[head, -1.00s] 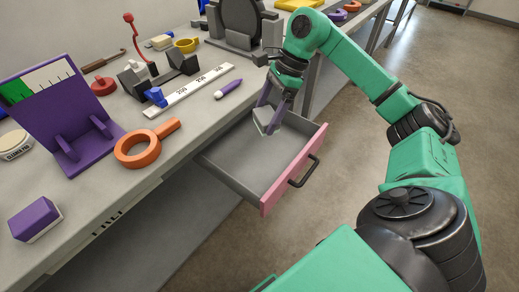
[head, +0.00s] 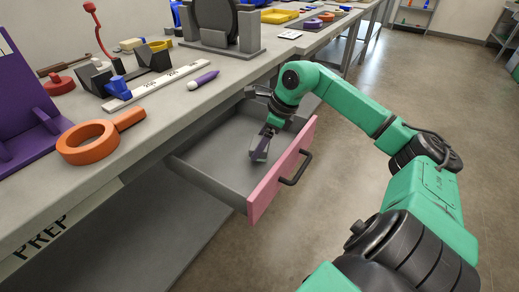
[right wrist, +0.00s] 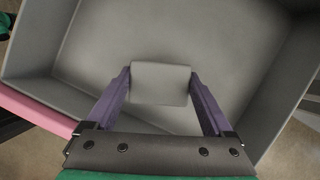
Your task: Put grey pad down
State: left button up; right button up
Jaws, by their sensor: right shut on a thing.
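The grey pad (right wrist: 160,84) is between the two purple fingers of my right gripper (right wrist: 160,88) in the right wrist view. In the head view the pad (head: 260,150) hangs at the fingertips of my right gripper (head: 263,145), inside the open drawer. My right gripper is shut on the pad and points down into the drawer. The drawer (head: 212,158) is grey inside with a pink front (head: 281,174). I cannot tell whether the pad touches the drawer floor. My left gripper is not in view.
The drawer's dark handle (head: 296,168) faces the open floor. On the bench above lie an orange ring (head: 88,143) with a handle, a white ruler strip (head: 155,86), a purple marker (head: 203,80) and a purple stand (head: 25,112). The drawer floor around the pad is clear.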

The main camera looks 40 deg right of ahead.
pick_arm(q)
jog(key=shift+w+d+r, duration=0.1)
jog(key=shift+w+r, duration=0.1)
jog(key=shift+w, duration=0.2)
pick_arm(e)
jog(key=shift+f, duration=1.3)
jog(key=o, duration=0.9)
jog(key=shift+f, duration=0.1)
jog(key=shift+r, duration=0.2)
jog(key=shift+s+d+r, duration=0.15)
jog(key=shift+d+r, duration=0.05)
jog(key=shift+r, duration=0.15)
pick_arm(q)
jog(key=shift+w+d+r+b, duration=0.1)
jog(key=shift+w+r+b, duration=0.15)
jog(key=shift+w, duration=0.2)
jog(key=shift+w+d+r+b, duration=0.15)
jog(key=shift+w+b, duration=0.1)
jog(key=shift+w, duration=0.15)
pick_arm(e)
jog(key=v, duration=1.1)
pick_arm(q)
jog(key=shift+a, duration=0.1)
